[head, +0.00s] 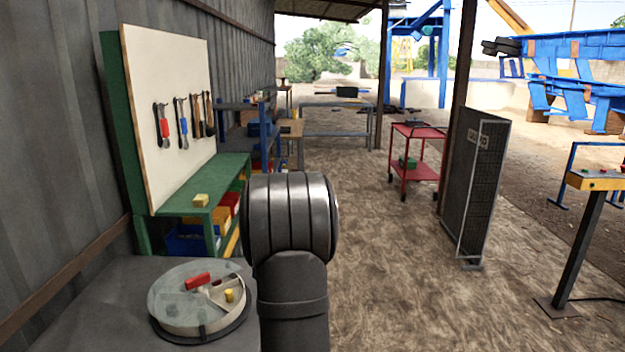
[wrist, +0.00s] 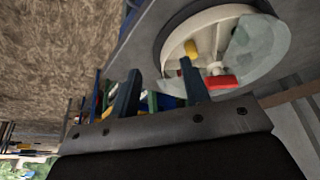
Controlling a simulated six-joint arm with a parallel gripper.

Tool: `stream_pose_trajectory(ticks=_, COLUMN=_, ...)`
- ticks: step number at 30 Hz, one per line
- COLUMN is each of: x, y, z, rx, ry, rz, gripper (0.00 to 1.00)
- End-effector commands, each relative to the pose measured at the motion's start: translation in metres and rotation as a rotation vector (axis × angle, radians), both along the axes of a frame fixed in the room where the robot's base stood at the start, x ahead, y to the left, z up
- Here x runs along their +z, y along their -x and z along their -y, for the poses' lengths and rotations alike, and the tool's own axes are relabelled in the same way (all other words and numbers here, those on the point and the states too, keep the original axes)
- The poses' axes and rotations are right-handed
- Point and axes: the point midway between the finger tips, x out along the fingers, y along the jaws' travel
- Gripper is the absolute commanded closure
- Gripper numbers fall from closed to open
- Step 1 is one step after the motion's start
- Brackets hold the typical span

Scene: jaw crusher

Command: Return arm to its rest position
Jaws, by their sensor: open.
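My arm (head: 290,225) rises in the lower middle of the head view, and its links hide my gripper there. In the wrist view my gripper (wrist: 160,68) shows two dark fingers set apart with nothing between them. The wrist picture appears tilted, with the ground at the left. A round pale dish (head: 187,318) with a partly clear cover sits on a dark grey surface at the lower left. It holds a red block (head: 198,281) and a small yellow piece (head: 229,295). The dish also shows in the wrist view (wrist: 172,50), beyond the fingertips and apart from them.
A green workbench (head: 190,183) with a pale tool board (head: 170,90) stands along the left wall. A red cart (head: 418,130), a mesh panel (head: 485,185) and a control post (head: 580,240) stand right. The floor between is clear.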

Motion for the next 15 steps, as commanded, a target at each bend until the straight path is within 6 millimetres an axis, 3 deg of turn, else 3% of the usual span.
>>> stream_pose_trajectory(ticks=3, x=-0.003, y=0.004, z=-0.031, rx=0.032, ry=0.000, rz=-0.002, gripper=0.58)
stream_pose_trajectory(ticks=15, x=-0.008, y=0.020, z=-0.109, rx=0.114, ry=0.002, rz=-0.002, gripper=0.58)
